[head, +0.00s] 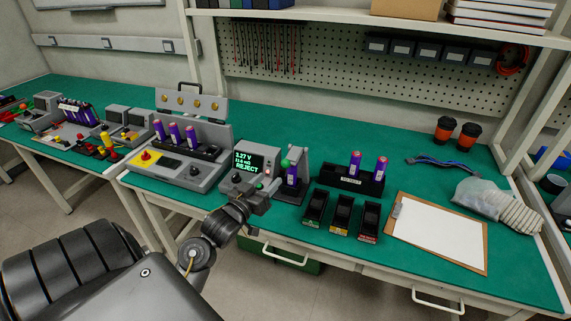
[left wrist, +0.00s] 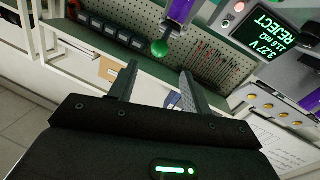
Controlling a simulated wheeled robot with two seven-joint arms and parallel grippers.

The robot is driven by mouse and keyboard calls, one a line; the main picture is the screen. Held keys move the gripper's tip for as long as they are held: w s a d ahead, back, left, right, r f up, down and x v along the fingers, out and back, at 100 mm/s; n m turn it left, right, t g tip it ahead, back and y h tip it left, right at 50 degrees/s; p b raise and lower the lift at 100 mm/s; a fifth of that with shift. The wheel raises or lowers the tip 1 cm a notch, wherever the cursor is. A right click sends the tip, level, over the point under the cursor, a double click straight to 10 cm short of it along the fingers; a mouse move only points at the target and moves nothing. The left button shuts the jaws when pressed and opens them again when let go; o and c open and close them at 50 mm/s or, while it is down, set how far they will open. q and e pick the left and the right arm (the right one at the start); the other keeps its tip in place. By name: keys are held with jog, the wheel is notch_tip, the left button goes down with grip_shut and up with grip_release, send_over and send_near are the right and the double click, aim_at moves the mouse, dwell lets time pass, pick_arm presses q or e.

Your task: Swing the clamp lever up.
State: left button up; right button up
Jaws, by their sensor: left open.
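A purple cell (head: 291,177) stands in the fixture under the knob; the cell (left wrist: 180,12) also shows in the wrist view. My left gripper (head: 262,191) is open and empty, in front of the fixture and lower than the knob. Its fingers (left wrist: 159,76) point toward the knob. The lever's arm is hard to make out.
The tester (head: 251,163) reads REJECT, left of the fixture. A black rack (head: 345,180) with two purple cells and several small black bins (head: 341,212) stand to the right. A grey station (head: 183,170) with purple cells is to the left. A clipboard (head: 437,235) lies further right.

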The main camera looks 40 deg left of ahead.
aim_at(283, 166)
pick_arm(q)
jog(key=w, duration=0.3)
jog(key=w+p, duration=0.1)
jog(key=w, duration=0.2)
jog(key=w+a, duration=0.1)
jog(key=w, duration=0.2)
jog(key=shift+a, duration=0.1)
jog(key=shift+w+a, duration=0.1)
jog(key=shift+w, duration=0.75)
grip_shut()
jog(key=shift+p, duration=0.3)
